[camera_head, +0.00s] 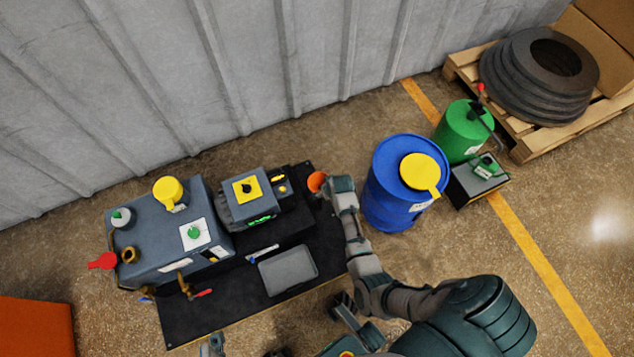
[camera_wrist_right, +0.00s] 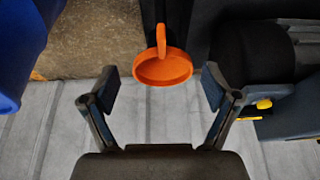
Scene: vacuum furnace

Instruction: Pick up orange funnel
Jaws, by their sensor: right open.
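The orange funnel (camera_head: 317,181) is at the right back edge of the black platform in the head view, partly hidden by my right gripper. In the right wrist view the funnel (camera_wrist_right: 163,68) shows its round rim, with a narrow curved part rising from it. My right gripper (camera_wrist_right: 161,88) is open, with one finger on each side of the funnel in that view and gaps to both. In the head view my right gripper (camera_head: 327,186) is beside the funnel. Small grey parts at the bottom edge of the head view may be my left gripper (camera_head: 212,346); its fingers are not clear.
Left of the funnel stands a grey pump unit (camera_head: 248,200) on the black platform (camera_head: 225,300), with a grey tray (camera_head: 288,270). A blue drum (camera_head: 390,200) with a yellow top stands close on the right. A corrugated wall (camera_head: 250,70) is behind.

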